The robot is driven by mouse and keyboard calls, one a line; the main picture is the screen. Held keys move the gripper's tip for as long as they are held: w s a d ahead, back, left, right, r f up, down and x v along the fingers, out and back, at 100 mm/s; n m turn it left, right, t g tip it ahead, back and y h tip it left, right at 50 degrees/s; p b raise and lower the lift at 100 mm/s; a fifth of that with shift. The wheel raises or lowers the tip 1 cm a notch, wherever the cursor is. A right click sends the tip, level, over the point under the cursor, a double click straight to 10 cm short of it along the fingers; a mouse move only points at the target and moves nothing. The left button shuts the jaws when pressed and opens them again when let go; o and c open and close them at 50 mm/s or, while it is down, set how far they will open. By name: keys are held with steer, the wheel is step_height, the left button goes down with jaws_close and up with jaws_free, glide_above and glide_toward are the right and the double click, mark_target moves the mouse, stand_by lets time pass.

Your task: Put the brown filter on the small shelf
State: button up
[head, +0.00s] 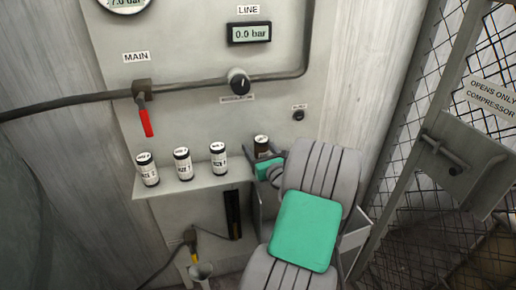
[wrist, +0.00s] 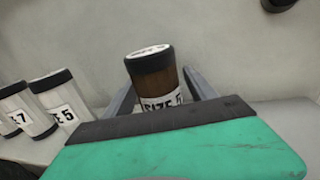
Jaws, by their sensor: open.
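The brown filter (head: 262,147) has a dark cap and a white label. It stands at the right end of the small shelf (head: 205,182), slightly tilted in the wrist view. My gripper (head: 266,161) is at this end of the shelf. In the wrist view the brown filter (wrist: 152,78) is between the two grey fingers of my gripper (wrist: 158,84), one on each side, with the jaws open. The filter's base is hidden behind my gripper, so its contact with the shelf cannot be seen.
Three white filters, at left (head: 148,169), middle (head: 183,164) and right (head: 218,158), stand on the shelf left of the brown one. A red valve handle (head: 146,122) and a black knob (head: 238,82) are above. A mesh gate (head: 425,100) is at the right.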

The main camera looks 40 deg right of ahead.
steer(key=shift+r, duration=0.15)
steer(key=b+v, duration=0.1)
steer(key=v, duration=1.1)
